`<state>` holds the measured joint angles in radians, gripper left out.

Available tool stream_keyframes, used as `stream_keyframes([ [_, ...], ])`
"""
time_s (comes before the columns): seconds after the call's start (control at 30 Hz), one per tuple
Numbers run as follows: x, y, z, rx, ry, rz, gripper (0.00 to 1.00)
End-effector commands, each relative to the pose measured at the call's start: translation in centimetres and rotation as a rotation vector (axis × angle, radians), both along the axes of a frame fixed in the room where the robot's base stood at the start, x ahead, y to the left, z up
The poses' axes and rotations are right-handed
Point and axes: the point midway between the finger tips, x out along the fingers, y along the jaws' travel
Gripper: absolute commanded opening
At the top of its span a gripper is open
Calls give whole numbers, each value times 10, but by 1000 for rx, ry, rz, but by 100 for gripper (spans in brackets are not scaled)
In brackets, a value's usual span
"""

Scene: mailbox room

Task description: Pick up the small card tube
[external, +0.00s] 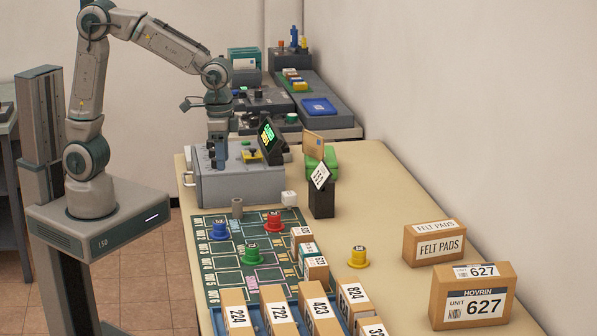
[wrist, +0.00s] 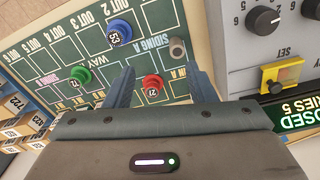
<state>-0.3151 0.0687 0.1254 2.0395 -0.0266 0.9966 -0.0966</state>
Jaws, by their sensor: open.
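The small card tube (external: 237,207) is a short grey-brown hollow cylinder. It stands upright at the far edge of the green board, in front of the grey control box. It also shows in the wrist view (wrist: 177,50), beyond the right fingertip, with its open top visible. My gripper (external: 217,163) hangs pointing down by the grey control box, above and behind the tube. In the wrist view, the two fingers (wrist: 160,85) are apart with nothing held. A red peg (wrist: 153,86) shows between the fingers, lower down on the board. Nothing touches the tube.
The green board (external: 212,272) also carries a blue peg (external: 219,231) and a green peg (external: 250,254). The grey control box (external: 262,187) with a screen stands behind. Numbered boxes (external: 320,316) fill the front.

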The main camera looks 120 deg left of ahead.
Motion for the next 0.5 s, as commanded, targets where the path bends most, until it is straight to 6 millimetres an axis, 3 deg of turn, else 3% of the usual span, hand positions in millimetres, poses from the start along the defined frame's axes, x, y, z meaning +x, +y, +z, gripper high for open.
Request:
stream_keyframes([
  [0.1, 8, 27, -3, -5, 28, 70, 51],
  [0.2, 10, 38, -6, -6, 38, 98, 51],
  [0.37, 11, 41, -23, -8, 46, 107, 51],
  [0.5, 10, 41, -51, -8, 46, 107, 51],
])
